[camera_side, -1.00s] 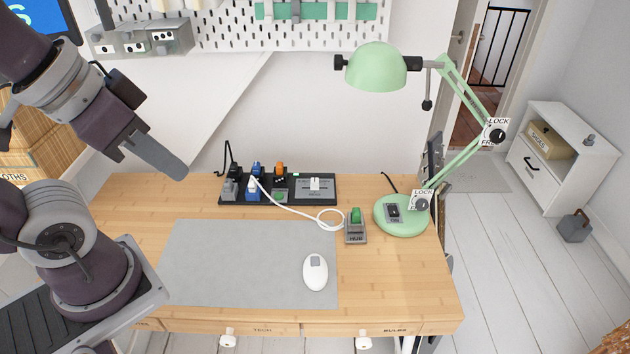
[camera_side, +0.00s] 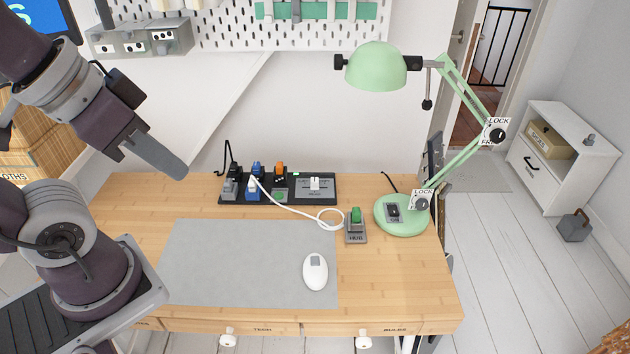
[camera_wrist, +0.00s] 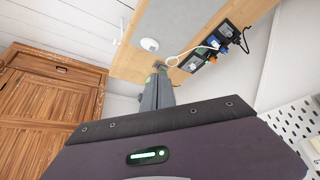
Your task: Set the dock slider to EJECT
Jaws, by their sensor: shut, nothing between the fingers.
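The dock slider (camera_side: 315,184) is a small white knob on a grey plate at the right end of the black dock (camera_side: 331,201), at the back of the desk. The lettering on the plate is too small to read. In the wrist view the dock (camera_wrist: 224,30) lies at the upper right. My gripper (camera_side: 180,172) is shut and empty, raised at the left of the side view, well to the left of the dock and touching nothing. Its closed fingers also show in the wrist view (camera_wrist: 158,78).
Several plugs (camera_side: 255,183) fill the dock's left part. A white cable (camera_side: 295,211) loops towards the hub (camera_side: 356,226). A green lamp (camera_side: 400,216) stands at the right and its head overhangs the back. A grey mat (camera_side: 240,265) and white mouse (camera_side: 315,272) lie in front.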

